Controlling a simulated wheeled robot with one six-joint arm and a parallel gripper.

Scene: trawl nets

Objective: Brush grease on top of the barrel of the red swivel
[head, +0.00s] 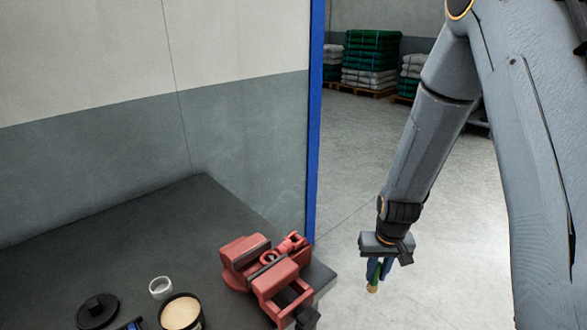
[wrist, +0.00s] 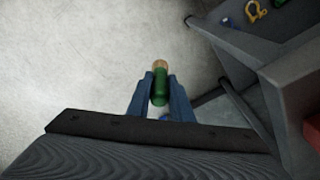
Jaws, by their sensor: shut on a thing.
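My gripper (head: 374,268) hangs over the floor to the right of the bench, pointing down. It is shut on a brush with a green handle (wrist: 160,92); its tan end (head: 372,288) points down. In the wrist view the blue fingers grip the green part from both sides. A red swivel (head: 293,243) appears to sit in the jaws of a red vise (head: 243,247) at the bench's right corner; its barrel is hard to tell from the vise. An open tin of pale grease (head: 181,313) stands on the bench, left of the vise. The brush is apart from both.
The dark bench (head: 130,240) also holds a small white cup (head: 160,287) and a black lid (head: 98,310). A blue post (head: 315,120) stands behind its right corner. In the wrist view, a yellow shackle (wrist: 257,10) lies at upper right. Open floor (head: 350,170) lies right of the bench.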

